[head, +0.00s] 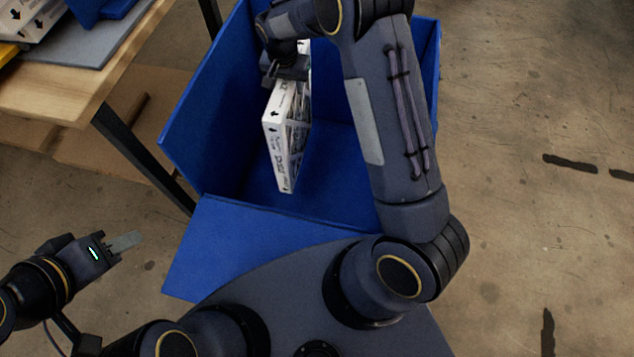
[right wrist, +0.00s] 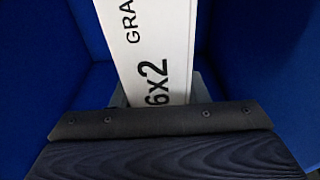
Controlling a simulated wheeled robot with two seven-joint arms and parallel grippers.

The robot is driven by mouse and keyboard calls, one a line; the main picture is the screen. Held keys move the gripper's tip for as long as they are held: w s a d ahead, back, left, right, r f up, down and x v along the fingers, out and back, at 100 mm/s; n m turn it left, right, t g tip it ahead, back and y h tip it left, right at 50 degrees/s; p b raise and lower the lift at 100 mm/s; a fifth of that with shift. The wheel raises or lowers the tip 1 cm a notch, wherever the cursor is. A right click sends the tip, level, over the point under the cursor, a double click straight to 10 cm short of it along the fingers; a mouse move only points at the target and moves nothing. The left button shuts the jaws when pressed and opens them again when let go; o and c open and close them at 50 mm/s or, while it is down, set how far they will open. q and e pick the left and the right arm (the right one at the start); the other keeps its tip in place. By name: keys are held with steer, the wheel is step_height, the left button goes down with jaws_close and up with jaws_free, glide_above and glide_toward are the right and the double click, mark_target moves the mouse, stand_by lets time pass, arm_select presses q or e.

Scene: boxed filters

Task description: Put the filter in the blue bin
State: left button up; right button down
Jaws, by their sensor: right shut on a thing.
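The filter (head: 283,140) is a thin white boxed panel with black print and arrows. It hangs upright inside the blue bin (head: 195,110), between the bin's walls; I cannot tell whether its lower edge touches the floor. My right gripper (head: 287,78) is shut on the filter's upper edge. In the right wrist view the filter (right wrist: 155,50) shows its printed edge, with blue walls around it. My left gripper (head: 125,242) is at the lower left, away from the bin and holding nothing visible; its finger gap cannot be made out.
A wooden table (head: 75,85) stands at the upper left, with another white box (head: 30,18) and blue and grey items on it. The bin's front flap (head: 225,235) is folded outward toward my base. The concrete floor on the right is mostly clear, with dark marks.

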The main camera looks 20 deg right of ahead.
steer(key=shift+w+f, duration=0.15)
steer(key=shift+f, duration=0.35)
steer(key=s+d+f+b, duration=0.2)
steer(key=d+f, duration=0.4)
steer(key=s+d+f+b, duration=0.2)
steer(key=d+f+b, duration=0.1)
steer(key=d+f, duration=0.3)
steer(key=shift+s+d+f, duration=0.35)
steer(key=shift+s+d, duration=0.05)
steer(key=shift+d, duration=0.1)
steer(key=shift+f+b, duration=0.15)
steer(key=shift+b, duration=0.2)
steer(key=c, duration=0.8)
jaws_free()
steer(key=shift+c, duration=0.2)
